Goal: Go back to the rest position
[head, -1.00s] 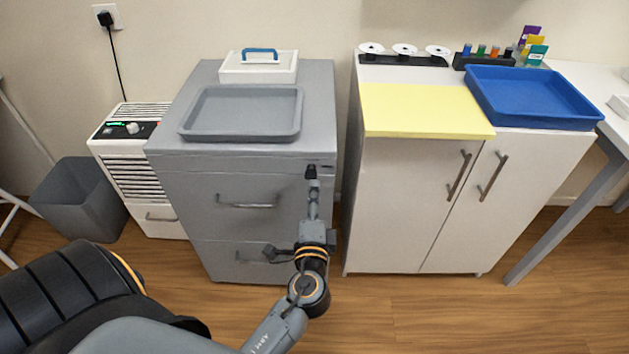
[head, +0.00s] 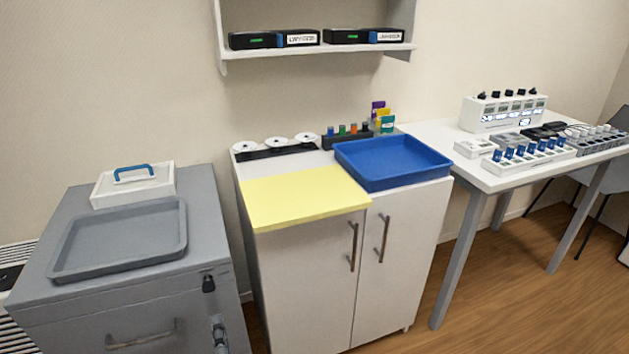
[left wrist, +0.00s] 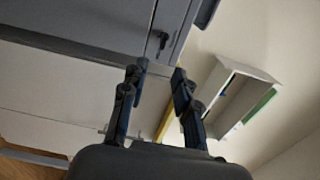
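My left gripper (head: 218,330) shows only in small part at the bottom of the head view, in front of the right side of the grey cabinet (head: 100,315). In the left wrist view the two dark fingers of this gripper (left wrist: 158,78) stand apart with nothing held between them. The grey cabinet also shows in the left wrist view (left wrist: 75,45), beyond the fingers. A small black lock-like part (head: 208,284) is on the cabinet's front; I cannot tell if the gripper touches the cabinet. My right gripper is not in view.
A grey tray (head: 180,250) and a white box (head: 110,195) with a blue handle top the grey cabinet. A white cabinet (head: 310,290) bears a yellow mat (head: 300,198) and a blue tray (head: 400,180). A white table (head: 490,180) stands right; floor (head: 510,290) is clear before it.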

